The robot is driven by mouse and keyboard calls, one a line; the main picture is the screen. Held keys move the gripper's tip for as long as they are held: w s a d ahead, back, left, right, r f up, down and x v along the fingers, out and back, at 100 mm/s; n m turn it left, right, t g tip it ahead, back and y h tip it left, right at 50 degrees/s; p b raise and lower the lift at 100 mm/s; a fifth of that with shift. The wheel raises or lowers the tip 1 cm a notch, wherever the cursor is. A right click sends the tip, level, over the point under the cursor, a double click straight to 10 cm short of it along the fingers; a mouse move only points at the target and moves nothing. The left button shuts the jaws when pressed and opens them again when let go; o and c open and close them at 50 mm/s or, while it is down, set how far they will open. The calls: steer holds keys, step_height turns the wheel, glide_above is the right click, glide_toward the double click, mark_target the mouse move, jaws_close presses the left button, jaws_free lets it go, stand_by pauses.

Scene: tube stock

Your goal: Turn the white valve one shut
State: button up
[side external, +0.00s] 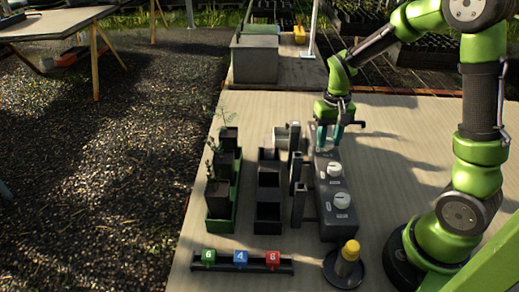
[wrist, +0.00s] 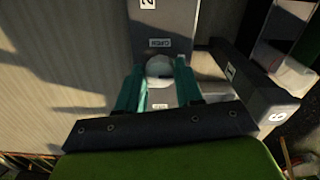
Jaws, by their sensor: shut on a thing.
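A white valve knob (wrist: 158,67) sits on top of the long dark grey valve box (side external: 330,222). In the wrist view it lies between the two teal fingers of my gripper (wrist: 160,71), which are shut on it from both sides. A label that seems to read OPEN (wrist: 159,43) is just above the knob. The knob's pointing direction is hard to tell. In the side view my gripper (side external: 328,136) points down at the far end of the box and hides this knob. Two other white knobs, a middle one (side external: 334,170) and a near one (side external: 342,200), stand free.
Dark upright posts (side external: 298,204) stand close along the box's left side. Black pots (side external: 268,216) and a green planter tray (side external: 222,232) are further left. A yellow-topped peg (side external: 350,250) on a round base and a rack of numbered cubes (side external: 241,257) are in front. The table right of the box is mostly clear.

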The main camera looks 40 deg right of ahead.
mark_target(328, 141)
steer(key=o, duration=1)
steer(key=shift+o, duration=0.2)
steer(key=shift+r, duration=0.1)
step_height(328, 141, up, 17)
